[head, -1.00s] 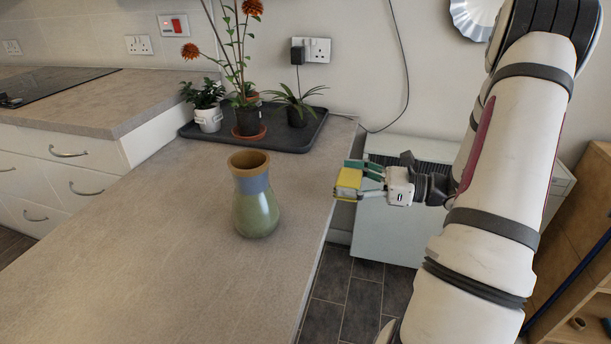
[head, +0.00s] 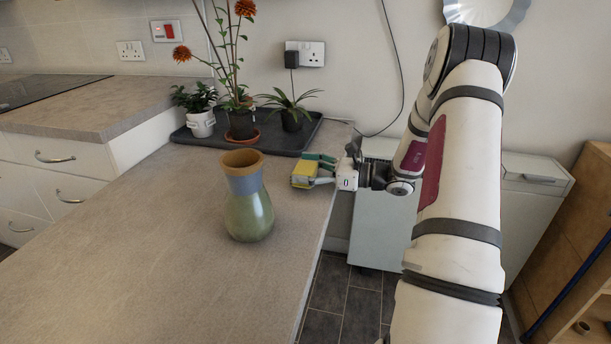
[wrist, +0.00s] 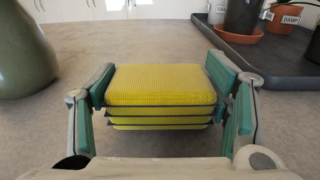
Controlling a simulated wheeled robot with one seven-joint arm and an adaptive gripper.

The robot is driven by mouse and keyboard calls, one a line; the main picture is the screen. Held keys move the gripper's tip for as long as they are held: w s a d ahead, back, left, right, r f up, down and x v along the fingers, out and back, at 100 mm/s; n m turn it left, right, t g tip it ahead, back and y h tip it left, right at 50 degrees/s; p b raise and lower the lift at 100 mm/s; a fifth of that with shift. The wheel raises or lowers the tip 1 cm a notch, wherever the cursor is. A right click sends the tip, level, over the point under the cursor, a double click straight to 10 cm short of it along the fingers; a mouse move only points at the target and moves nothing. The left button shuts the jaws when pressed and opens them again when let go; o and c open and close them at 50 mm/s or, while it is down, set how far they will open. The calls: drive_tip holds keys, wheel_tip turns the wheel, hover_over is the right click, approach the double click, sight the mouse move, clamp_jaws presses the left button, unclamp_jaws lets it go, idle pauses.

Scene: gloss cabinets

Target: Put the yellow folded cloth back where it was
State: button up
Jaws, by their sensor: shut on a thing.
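The yellow folded cloth (wrist: 160,88) is a thick block of several layers with dark edges. It sits between the teal finger pads of my gripper (head: 312,172), which is shut on it. In the head view the cloth (head: 303,174) is over the right part of the grey worktop (head: 150,240), to the right of the vase and in front of the plant tray. In the wrist view the worktop stretches out beyond the cloth. I cannot tell whether the cloth touches the worktop.
A green vase (head: 247,205) with a brown rim stands left of my gripper. A dark tray (head: 290,145) with potted plants lies behind it. The worktop's right edge runs below my wrist. The front left of the worktop is clear.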

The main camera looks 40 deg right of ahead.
drive_tip(key=shift+f, duration=0.45)
drive_tip(key=shift+f, duration=0.15)
drive_tip(key=o, duration=1)
drive_tip(key=shift+r, duration=0.2)
drive_tip(key=p+v, duration=0.2)
drive_tip(key=v, duration=1)
drive_tip(key=shift+d+f, duration=0.1)
drive_tip(key=shift+f, duration=0.05)
